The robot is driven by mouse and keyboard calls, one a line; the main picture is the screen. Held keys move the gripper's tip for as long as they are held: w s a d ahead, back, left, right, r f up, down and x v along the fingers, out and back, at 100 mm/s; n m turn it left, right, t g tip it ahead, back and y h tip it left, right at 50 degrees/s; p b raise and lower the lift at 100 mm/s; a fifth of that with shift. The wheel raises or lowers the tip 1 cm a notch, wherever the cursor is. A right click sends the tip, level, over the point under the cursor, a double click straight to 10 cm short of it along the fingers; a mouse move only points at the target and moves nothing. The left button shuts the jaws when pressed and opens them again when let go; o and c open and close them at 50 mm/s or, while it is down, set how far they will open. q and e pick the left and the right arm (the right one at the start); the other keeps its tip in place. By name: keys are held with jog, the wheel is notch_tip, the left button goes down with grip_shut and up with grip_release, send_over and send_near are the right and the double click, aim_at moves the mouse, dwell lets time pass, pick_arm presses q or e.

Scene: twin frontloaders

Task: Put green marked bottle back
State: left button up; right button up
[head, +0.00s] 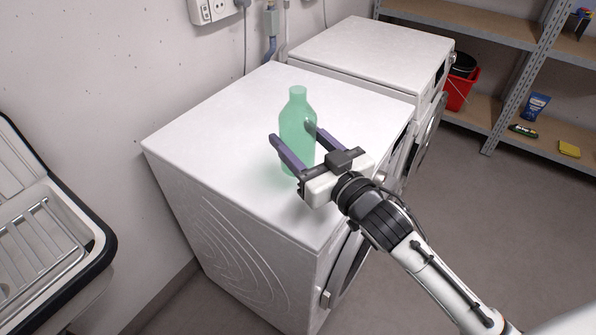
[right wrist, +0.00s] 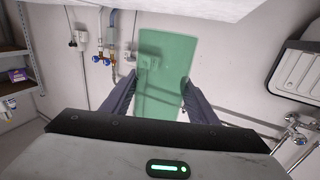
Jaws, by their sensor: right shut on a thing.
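A translucent green bottle (head: 297,107) stands upright over the white top of the near washing machine (head: 225,110). My right gripper (head: 291,132) reaches in from the right with one finger on each side of the bottle and is shut on it. In the right wrist view the green bottle (right wrist: 163,48) fills the space between the two fingers (right wrist: 159,82). I cannot tell whether the bottle's base touches the machine top. My left gripper is not in view.
A second white machine (head: 370,50) stands behind the near one. A metal shelf (head: 480,112) at the right holds a red bucket (head: 460,85), a blue tube (head: 535,106) and a yellow item (head: 569,149). A sink with a rack (head: 35,240) is at the left. The near machine's top is otherwise clear.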

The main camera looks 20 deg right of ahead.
notch_tip(320, 180, down, 2)
jog(key=shift+f, duration=0.2)
notch_tip(320, 180, down, 3)
jog(key=shift+f+b, duration=0.1)
jog(key=shift+b, duration=0.25)
jog(key=shift+f, duration=0.3)
jog(key=shift+f, duration=0.15)
jog(key=o, duration=1.6)
jog(key=shift+o, duration=0.2)
